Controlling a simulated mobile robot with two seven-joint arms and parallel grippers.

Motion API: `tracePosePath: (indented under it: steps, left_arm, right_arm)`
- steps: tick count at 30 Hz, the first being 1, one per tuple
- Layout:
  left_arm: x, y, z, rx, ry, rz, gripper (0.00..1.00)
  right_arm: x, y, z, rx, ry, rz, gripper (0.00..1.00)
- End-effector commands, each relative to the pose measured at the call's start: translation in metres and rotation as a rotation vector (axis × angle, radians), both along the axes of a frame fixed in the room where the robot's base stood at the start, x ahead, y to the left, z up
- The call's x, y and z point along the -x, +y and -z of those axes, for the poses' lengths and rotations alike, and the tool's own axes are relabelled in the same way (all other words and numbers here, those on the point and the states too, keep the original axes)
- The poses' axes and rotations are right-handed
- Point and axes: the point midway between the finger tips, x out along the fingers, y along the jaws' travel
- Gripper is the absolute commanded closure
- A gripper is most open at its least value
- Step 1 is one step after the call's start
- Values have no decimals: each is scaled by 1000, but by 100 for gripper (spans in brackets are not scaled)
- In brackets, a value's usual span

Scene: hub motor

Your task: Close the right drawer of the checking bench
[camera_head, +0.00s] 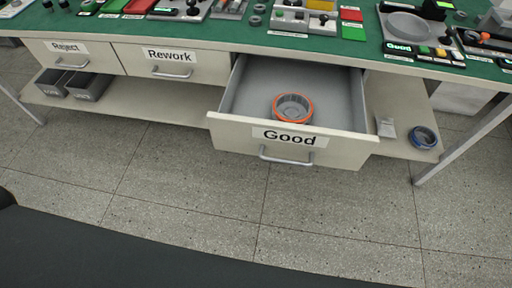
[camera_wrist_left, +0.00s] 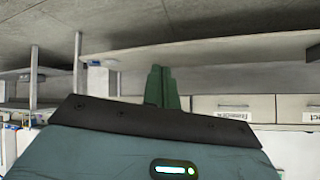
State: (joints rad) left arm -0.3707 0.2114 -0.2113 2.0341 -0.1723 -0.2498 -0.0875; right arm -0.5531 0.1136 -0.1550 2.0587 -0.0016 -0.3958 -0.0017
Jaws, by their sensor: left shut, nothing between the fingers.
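The right drawer (camera_head: 225,132), labelled "Good", is pulled far out from the checking bench (camera_head: 218,39). Its front (camera_head: 345,152) has a bar handle (camera_head: 285,161) below the label. An orange-rimmed grey round part (camera_head: 293,108) lies inside, close to the drawer front. The drawers labelled "Reject" (camera_head: 88,57) and "Rework" (camera_head: 205,72) are shut. My left gripper (camera_wrist_left: 163,72) shows only in the left wrist view, its fingers together and empty, apart from any drawer. My right gripper is in neither view.
A lower shelf (camera_head: 155,108) under the bench holds grey bins (camera_head: 85,88) on the left, and a blue ring (camera_head: 424,137) and a small pale item (camera_head: 386,127) on the right. Bench legs (camera_head: 465,138) stand at the sides. The tiled floor (camera_head: 180,185) before the drawer is clear.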

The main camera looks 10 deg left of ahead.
Motion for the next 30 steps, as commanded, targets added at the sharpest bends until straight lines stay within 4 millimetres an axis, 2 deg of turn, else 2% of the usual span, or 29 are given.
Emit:
tracePosePath:
  steps: [1,5,9,13,16,21,30]
  left_arm:
    - [-22,0,-3,-42,-76,58,100]
    - [-76,-7,-22,-172,-300,225,100]
    - [-137,-22,-54,-366,-604,448,100]
    - [-175,-36,-83,-553,-864,640,100]
    - [-192,-45,-99,-675,-1018,757,100]
    - [-205,-53,-113,-800,-1163,872,100]
    - [-209,-55,-117,-826,-1192,893,100]
  right_arm:
    - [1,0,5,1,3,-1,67]
    - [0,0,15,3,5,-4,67]
    - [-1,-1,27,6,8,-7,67]
    - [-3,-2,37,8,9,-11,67]
    - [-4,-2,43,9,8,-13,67]
    - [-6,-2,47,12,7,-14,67]
    - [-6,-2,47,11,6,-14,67]
